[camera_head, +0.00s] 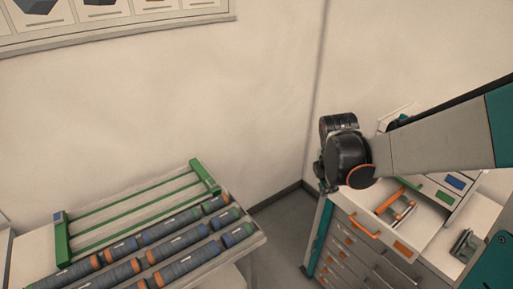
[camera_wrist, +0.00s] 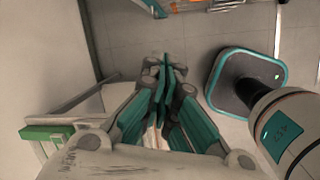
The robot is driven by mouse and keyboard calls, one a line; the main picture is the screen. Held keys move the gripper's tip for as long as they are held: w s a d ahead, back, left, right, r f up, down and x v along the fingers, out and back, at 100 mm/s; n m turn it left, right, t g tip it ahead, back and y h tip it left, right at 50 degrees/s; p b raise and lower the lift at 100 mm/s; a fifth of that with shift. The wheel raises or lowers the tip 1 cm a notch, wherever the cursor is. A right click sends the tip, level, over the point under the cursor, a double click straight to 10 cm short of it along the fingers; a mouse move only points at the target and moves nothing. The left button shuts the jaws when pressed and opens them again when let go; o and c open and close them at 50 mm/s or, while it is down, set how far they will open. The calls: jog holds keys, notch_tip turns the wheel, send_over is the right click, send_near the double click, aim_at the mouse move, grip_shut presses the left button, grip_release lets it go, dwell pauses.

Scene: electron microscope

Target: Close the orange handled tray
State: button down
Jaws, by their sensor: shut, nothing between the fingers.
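The tray with the orange handle (camera_head: 365,226) is a pale drawer at the top of the cabinet on the right in the head view. It is pulled out, and its open interior shows orange and grey items. My arm crosses above it. My gripper (camera_wrist: 163,72) has its teal fingers together and empty in the wrist view. In the head view the fingers are hidden behind my dark wrist joint, which is just above and left of the tray. Orange parts show at the top edge of the wrist view, but I cannot tell whether they are the handle.
The cabinet has several lower drawers (camera_head: 352,256) with orange labels. A green-framed rack (camera_head: 63,240) with dark cylinders stands on the table at left. Grey floor (camera_head: 277,215) shows between the table and cabinet. A wall corner is behind.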

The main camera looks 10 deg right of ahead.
aim_at(343, 206)
jog(key=w+d+f+n+b, duration=0.1)
jog(key=d+f, duration=0.2)
jog(key=f, duration=0.2)
jog(key=w+d+f+n+g+b, duration=0.1)
jog(key=d+f+n+b, duration=0.1)
jog(key=d+f, duration=0.2)
jog(key=w+d+f+n+b, duration=0.1)
jog(key=d+f+b, duration=0.1)
jog(key=f, duration=0.4)
jog(key=shift+w+d+f, duration=0.15)
jog(key=shift+d, duration=0.55)
